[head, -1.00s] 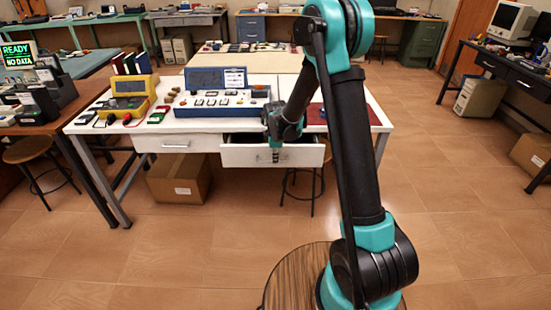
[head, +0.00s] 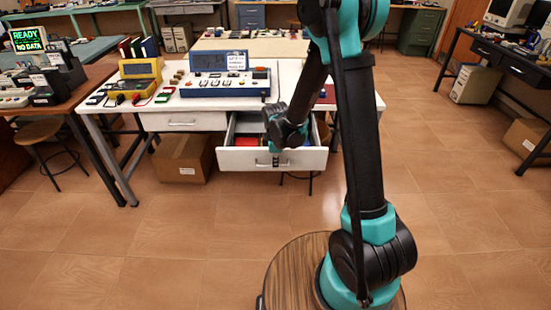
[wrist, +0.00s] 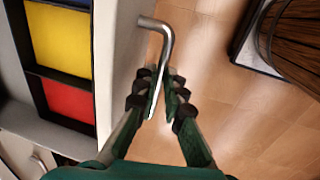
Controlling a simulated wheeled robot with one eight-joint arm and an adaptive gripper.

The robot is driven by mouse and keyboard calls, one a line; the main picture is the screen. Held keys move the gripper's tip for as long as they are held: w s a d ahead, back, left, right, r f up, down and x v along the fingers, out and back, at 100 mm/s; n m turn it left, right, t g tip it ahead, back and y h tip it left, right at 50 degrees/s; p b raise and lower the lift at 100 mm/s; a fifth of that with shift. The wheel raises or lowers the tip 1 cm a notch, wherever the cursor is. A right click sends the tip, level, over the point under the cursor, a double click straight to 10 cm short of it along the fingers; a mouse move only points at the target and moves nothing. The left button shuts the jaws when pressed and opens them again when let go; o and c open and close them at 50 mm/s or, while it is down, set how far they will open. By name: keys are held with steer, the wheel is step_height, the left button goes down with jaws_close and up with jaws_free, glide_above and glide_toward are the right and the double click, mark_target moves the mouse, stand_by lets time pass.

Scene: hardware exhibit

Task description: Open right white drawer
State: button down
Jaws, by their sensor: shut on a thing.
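The right white drawer (head: 236,158) of the white table is pulled out toward me in the head view, and its inside shows. In the wrist view the drawer (wrist: 105,60) is at the left, with yellow and red things in it. Its silver bar handle (wrist: 156,26) shows in the wrist view, partly hidden between the fingers. My gripper (wrist: 161,98) is shut on the handle, in front of the drawer front. In the head view my gripper (head: 275,158) is at the middle of the drawer front, and my wrist hides part of the drawer's inside.
The left white drawer (head: 182,121) is shut. A cardboard box (head: 184,158) stands under the table. A blue-and-white instrument panel (head: 225,85) and a yellow meter (head: 140,78) stand on the tabletop. The tiled floor (head: 170,235) in front is clear.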

steer(key=shift+s, duration=0.15)
steer(key=c, duration=1.9)
jaws_free()
steer(key=shift+r, duration=0.1)
steer(key=r, duration=0.4)
steer(key=s+r, duration=0.1)
steer(key=r, duration=0.2)
steer(key=s+r, duration=0.1)
steer(key=r, duration=0.3)
steer(key=shift+s+r, duration=0.1)
steer(key=shift+r, duration=0.2)
steer(key=s+d+f+m, duration=0.1)
steer(key=s+d+m, duration=0.5)
steer(key=s+d+m+t, duration=0.1)
steer(key=s+d+m, duration=0.5)
steer(key=s+d+f+m+t, duration=0.1)
steer(key=s+d+m, duration=0.5)
steer(key=s, duration=0.1)
steer(key=shift+d+f, duration=0.3)
steer(key=shift+d, duration=0.1)
